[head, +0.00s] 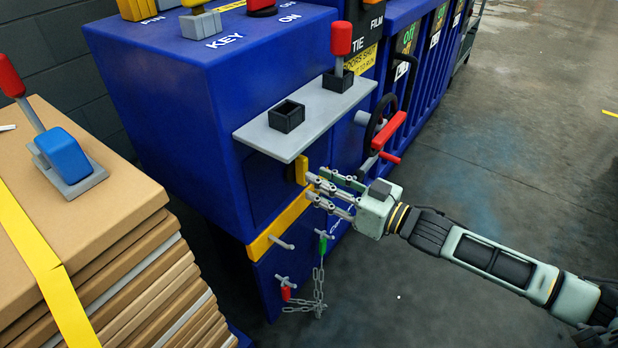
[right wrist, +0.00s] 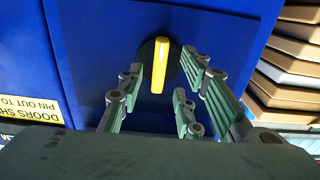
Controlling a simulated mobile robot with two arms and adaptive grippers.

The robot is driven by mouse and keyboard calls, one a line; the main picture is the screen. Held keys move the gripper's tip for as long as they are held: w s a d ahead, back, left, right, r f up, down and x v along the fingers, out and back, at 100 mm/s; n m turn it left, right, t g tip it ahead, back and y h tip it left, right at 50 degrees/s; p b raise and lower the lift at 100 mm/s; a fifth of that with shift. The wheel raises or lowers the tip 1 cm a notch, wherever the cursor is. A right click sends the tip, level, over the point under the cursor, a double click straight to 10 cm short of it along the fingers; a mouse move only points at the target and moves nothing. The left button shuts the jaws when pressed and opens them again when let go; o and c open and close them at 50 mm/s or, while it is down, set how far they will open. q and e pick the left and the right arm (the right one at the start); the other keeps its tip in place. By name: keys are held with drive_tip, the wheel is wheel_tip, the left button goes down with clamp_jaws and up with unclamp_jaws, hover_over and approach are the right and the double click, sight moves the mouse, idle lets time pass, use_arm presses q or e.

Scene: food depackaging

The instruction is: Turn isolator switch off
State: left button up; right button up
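The isolator switch is a yellow handle (right wrist: 160,65) on a dark round base, set on the blue machine front in the right wrist view. The handle stands near upright in that view. In the head view the yellow handle (head: 301,170) shows just under the grey shelf, at the fingertips of my right gripper (head: 318,187). In the right wrist view my right gripper (right wrist: 162,98) is open, with fingers spread to either side of the handle and a gap on both sides. I cannot tell how far the tips are from the panel. My left gripper is not in view.
The grey shelf (head: 262,133) with a red-knobbed lever juts out above the gripper. A black handwheel and red handle (head: 388,131) are to the right. Below hang a yellow bar (head: 262,243) and a chain (head: 320,290). Stacked cardboard (head: 100,225) stands left. The floor at right is clear.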

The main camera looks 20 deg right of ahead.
sight(300, 170)
drive_tip(key=x, duration=0.4)
clamp_jaws()
idle(0.4)
